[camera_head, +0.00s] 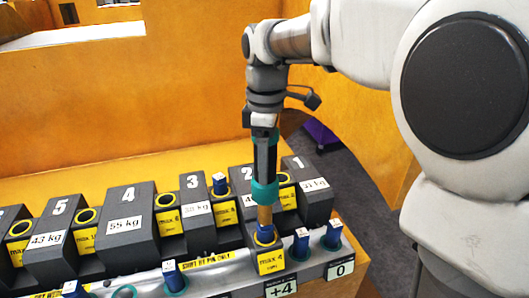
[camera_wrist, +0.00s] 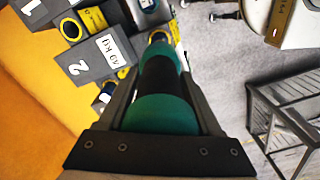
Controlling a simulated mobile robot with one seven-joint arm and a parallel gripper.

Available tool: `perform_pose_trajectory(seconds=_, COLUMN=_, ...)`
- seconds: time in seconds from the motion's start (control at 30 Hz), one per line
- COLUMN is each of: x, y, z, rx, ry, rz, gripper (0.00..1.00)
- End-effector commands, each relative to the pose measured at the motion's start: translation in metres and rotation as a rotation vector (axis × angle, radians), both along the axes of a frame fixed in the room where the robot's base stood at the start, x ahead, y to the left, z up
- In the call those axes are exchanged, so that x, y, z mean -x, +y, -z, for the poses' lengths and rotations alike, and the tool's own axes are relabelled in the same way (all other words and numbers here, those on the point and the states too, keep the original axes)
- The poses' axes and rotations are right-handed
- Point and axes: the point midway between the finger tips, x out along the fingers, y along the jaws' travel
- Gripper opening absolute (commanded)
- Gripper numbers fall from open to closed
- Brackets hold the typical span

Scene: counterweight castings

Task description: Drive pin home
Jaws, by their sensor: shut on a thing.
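My gripper (camera_head: 264,150) points straight down and is shut on a teal-and-black handled tool (camera_wrist: 163,78). In the head view, the tool's tan shaft (camera_head: 264,213) reaches down to a blue pin (camera_head: 265,232). The pin stands in the yellow-ringed socket of a dark block with a yellow "max 4" label (camera_head: 270,262), in front of castings 2 and 1. The shaft's lower end appears to be at the pin's top; whether they touch is unclear. In the wrist view, the handle hides the shaft and most of the socket.
Numbered dark castings, including casting 4 (camera_head: 128,222) and casting 3 (camera_head: 193,210), stand in a row to the left. Other blue pins stand nearby, two just right (camera_head: 301,242) of the block. A "+4" plate (camera_head: 281,289) is below. An orange wall (camera_head: 130,100) rises behind.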

Motion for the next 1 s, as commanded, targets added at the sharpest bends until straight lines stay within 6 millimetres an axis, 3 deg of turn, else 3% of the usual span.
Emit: perform_pose_trajectory(seconds=1.0, x=0.0002, y=0.0000, z=0.0090, rx=0.001, ry=0.002, rz=0.000, gripper=0.00)
